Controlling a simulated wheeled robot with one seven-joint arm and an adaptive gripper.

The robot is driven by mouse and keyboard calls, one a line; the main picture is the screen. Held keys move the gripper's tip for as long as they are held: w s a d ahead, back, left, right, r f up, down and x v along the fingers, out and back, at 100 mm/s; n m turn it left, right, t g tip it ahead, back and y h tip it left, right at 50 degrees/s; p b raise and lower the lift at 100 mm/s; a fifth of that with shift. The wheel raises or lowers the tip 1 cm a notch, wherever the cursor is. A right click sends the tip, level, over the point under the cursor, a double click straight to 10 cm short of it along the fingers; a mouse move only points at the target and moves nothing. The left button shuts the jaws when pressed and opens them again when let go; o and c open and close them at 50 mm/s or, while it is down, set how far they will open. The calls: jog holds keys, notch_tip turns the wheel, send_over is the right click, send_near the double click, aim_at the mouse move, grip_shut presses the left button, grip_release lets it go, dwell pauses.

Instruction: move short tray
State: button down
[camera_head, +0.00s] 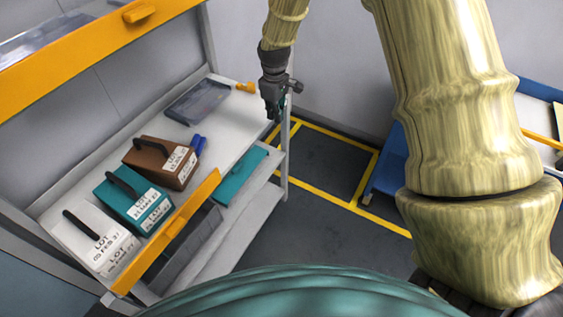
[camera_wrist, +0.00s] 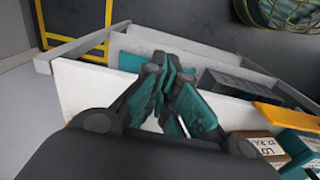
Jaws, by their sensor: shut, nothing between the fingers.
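My gripper (camera_head: 275,112) hangs at the right end of the shelf unit's white upper shelf (camera_head: 228,128), past its edge. In the wrist view its teal-padded fingers (camera_wrist: 170,68) are together and hold nothing. A dark, shallow, clear-sided tray (camera_head: 197,102) lies flat at the back of that shelf, left of my gripper and apart from it. A teal flat tray (camera_head: 242,172) lies on the lower shelf. I cannot tell which of these is the short tray. In the wrist view a teal piece (camera_wrist: 130,62) and a dark one (camera_wrist: 235,83) show beyond the fingers.
White (camera_head: 95,240), teal (camera_head: 133,200) and brown (camera_head: 160,162) handled boxes with LOT labels stand on the left of the upper shelf. A small blue object (camera_head: 198,145) is beside the brown one. Yellow-lined floor (camera_head: 325,165) is clear; a blue unit (camera_head: 388,163) stands at right.

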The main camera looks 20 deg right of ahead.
jog(key=s+a+f+m+b, duration=0.1)
jog(key=s+f+m, duration=0.1)
jog(key=s+f, duration=1.05)
jog(key=s+a+f+m, duration=0.2)
jog(key=s+f+m, duration=0.1)
jog(key=s+f, duration=0.95)
jog(key=s+f+m, duration=0.1)
jog(key=s+m, duration=0.1)
jog(key=s, duration=1.6)
jog(key=shift+s+f+m, duration=0.15)
jog(key=shift+s+m, duration=0.15)
jog(key=shift+s, duration=0.1)
